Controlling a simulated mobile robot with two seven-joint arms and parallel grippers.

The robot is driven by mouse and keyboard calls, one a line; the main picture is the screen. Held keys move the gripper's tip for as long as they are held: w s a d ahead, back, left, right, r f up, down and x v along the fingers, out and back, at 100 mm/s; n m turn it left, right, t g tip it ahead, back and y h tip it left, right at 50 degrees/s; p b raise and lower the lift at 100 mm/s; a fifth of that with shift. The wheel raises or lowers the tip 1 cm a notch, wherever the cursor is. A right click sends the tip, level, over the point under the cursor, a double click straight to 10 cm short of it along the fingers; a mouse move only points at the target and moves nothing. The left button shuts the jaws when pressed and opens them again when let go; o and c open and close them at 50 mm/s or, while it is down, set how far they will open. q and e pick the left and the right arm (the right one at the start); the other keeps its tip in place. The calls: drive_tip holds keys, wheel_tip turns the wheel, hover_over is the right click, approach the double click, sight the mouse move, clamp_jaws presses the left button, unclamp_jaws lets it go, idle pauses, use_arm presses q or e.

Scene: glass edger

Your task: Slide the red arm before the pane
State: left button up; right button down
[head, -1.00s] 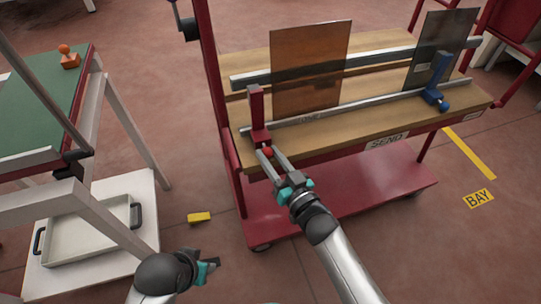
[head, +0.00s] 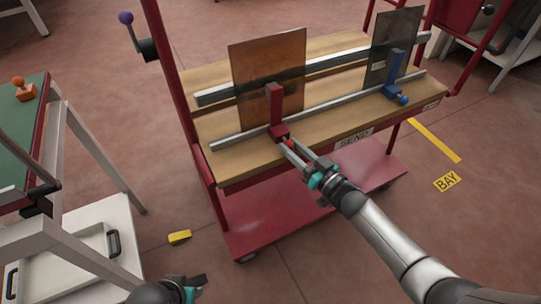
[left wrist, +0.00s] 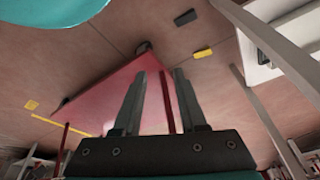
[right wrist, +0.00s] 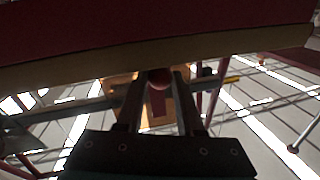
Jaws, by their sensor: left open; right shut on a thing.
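The red arm (head: 275,108) stands upright on the front metal rail (head: 325,111) of the red cart. In the head view it overlaps the lower middle of the brown pane (head: 262,75), which stands upright behind it. My right gripper (head: 291,148) is shut on the red ball knob (head: 289,144) at the arm's base; the knob (right wrist: 159,78) also shows between the fingers in the right wrist view. A blue arm (head: 395,75) stands in front of a dark pane (head: 391,45) farther right. My left gripper (left wrist: 153,80) is open and empty, low in front of the cart.
The cart has wooden shelves (head: 240,161) and a red lower deck (head: 270,220). A green-topped table (head: 22,130) and a white tray (head: 75,262) stand at left. A yellow block (head: 179,237) lies on the floor.

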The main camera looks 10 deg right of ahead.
use_arm(q)
drive_tip(key=shift+w+r, duration=0.1)
drive_tip(key=shift+r, duration=0.3)
use_arm(e)
drive_tip(key=shift+w+d, duration=0.2)
drive_tip(key=shift+d, duration=0.5)
drive_tip(key=shift+w+d, duration=0.2)
drive_tip(key=shift+d, duration=0.45)
drive_tip(key=shift+f, duration=0.1)
drive_tip(key=c, duration=0.8)
unclamp_jaws()
drive_tip(key=shift+s, duration=0.15)
drive_tip(key=shift+s+d, duration=0.2)
drive_tip(key=shift+s, duration=0.1)
use_arm(q)
drive_tip(key=s+a+f+g+p, duration=0.1)
drive_tip(key=s+f+p, duration=0.3)
drive_tip(key=f, duration=0.4)
drive_tip(key=shift+s+a+f, duration=0.15)
drive_tip(key=shift+a+f, duration=0.2)
use_arm(e)
drive_tip(key=v, duration=1.4)
drive_tip(key=shift+s+d, duration=0.1)
drive_tip(key=shift+s, duration=0.05)
